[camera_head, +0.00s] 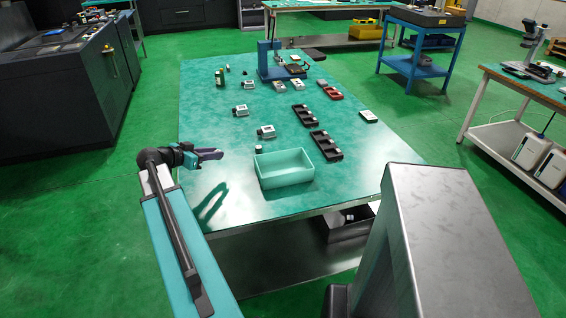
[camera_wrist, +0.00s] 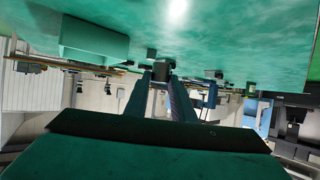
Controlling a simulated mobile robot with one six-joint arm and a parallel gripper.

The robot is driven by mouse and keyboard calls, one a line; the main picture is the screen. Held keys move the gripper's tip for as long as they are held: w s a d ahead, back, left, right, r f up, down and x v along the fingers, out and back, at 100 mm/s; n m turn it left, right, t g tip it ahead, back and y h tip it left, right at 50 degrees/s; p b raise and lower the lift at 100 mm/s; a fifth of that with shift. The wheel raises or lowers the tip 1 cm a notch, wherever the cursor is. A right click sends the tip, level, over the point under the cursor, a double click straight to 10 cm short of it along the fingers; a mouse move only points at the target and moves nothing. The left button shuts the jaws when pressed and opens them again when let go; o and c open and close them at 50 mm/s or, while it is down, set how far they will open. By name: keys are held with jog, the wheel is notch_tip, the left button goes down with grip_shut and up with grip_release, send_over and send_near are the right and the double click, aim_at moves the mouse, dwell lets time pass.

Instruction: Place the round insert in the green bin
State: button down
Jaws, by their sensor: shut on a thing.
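The green bin (camera_head: 284,183) is an open, empty rectangular tray near the front edge of the table. It also shows at the upper left of the wrist view (camera_wrist: 93,42), which is upside down. My gripper (camera_head: 218,154) reaches in over the table's left side, to the left of the bin and apart from it. In the wrist view, its fingers (camera_wrist: 160,78) are closed on a small grey piece (camera_wrist: 160,70). I cannot tell whether this piece is round. A small dark piece with a light top (camera_head: 258,148) stands just behind the bin.
Black slotted trays (camera_head: 326,145) and several white-and-grey blocks (camera_head: 266,132) stand behind the bin. Small dark bottles (camera_head: 219,77) and a blue fixture (camera_head: 270,62) are farther back. The tabletop (camera_head: 205,110) between my gripper and the bin is clear.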

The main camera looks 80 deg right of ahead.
jog(key=s+d+r+m+g+y, duration=0.2)
jog(key=s+d+m+g+y, duration=0.15)
jog(key=s, duration=1.05)
jog(key=r+m+g+y, duration=0.1)
jog(key=m+g+y, duration=0.1)
jog(key=m+y, duration=0.15)
send_over(278, 166)
jog(key=a, duration=0.5)
jog(key=shift+s+d+r+m+h+p, duration=0.15)
jog(key=shift+s+d+m+h+p, duration=0.15)
jog(key=shift+s+h, duration=0.15)
jog(key=shift+f+p, duration=0.7)
jog(key=shift+f, duration=2.45)
jog(key=shift+f+p, duration=0.45)
jog(key=shift+f, duration=1.4)
jog(key=c, duration=1.5)
grip_release()
